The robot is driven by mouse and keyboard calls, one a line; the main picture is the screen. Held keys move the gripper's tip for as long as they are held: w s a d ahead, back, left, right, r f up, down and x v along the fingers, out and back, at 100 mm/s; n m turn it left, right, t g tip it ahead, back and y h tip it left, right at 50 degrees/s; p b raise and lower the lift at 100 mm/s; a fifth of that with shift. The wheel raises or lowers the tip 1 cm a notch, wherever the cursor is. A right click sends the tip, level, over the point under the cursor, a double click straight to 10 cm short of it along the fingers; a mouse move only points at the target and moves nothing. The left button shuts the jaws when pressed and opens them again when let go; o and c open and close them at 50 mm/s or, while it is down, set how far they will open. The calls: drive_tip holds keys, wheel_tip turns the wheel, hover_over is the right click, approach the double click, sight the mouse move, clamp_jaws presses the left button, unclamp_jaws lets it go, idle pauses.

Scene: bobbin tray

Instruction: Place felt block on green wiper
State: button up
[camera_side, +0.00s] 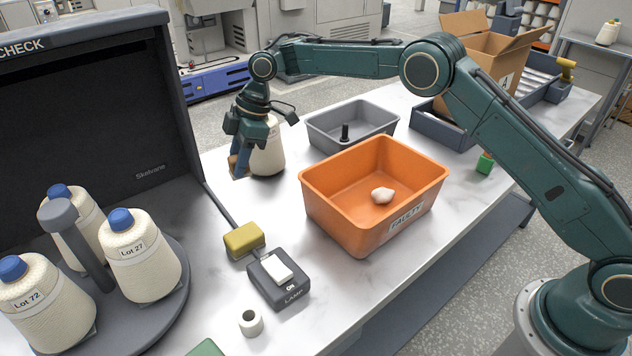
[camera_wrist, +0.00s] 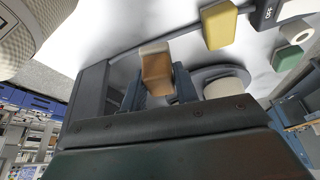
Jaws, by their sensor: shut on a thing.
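The felt block (camera_wrist: 155,72), tan-brown with a pale band at its end, is between my gripper's fingers (camera_wrist: 157,88) in the wrist view. In the side view my gripper (camera_side: 241,158) is shut on the block (camera_side: 236,167) and holds it near a pale yarn cone, at the back left of the table. The fingers cover part of the block. The green wiper (camera_side: 206,348) lies at the bottom edge of the side view, mostly cut off. It also shows in the wrist view (camera_wrist: 286,60), well away from the gripper. Nothing visible lies on it.
The yarn cone (camera_side: 268,152) stands close beside my gripper. A yellow block (camera_side: 244,239), a lamp switch (camera_side: 278,279) and a white tube (camera_side: 250,322) stand between gripper and wiper. An orange bin (camera_side: 340,225) is to the right; several labelled cones stand on the left turntable.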

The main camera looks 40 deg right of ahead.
drive_tip(key=s+a+r+n+g, duration=0.15)
drive_tip(key=s+a+n, duration=0.35)
drive_tip(key=s+a, duration=0.7)
drive_tip(key=n+g+h, duration=0.1)
drive_tip(key=n+g, duration=0.2)
drive_tip(key=n, duration=0.3)
hover_over(190, 351)
drive_tip(key=s, duration=0.2)
drive_tip(key=shift+s+d+f, duration=0.1)
drive_tip(key=shift+f, duration=3.5)
drive_tip(key=shift+f, duration=0.15)
drive_tip(key=o, duration=1)
drive_tip(key=shift+c, duration=0.2)
drive_tip(key=v, duration=1.2)
drive_tip(key=shift+r, duration=0.25)
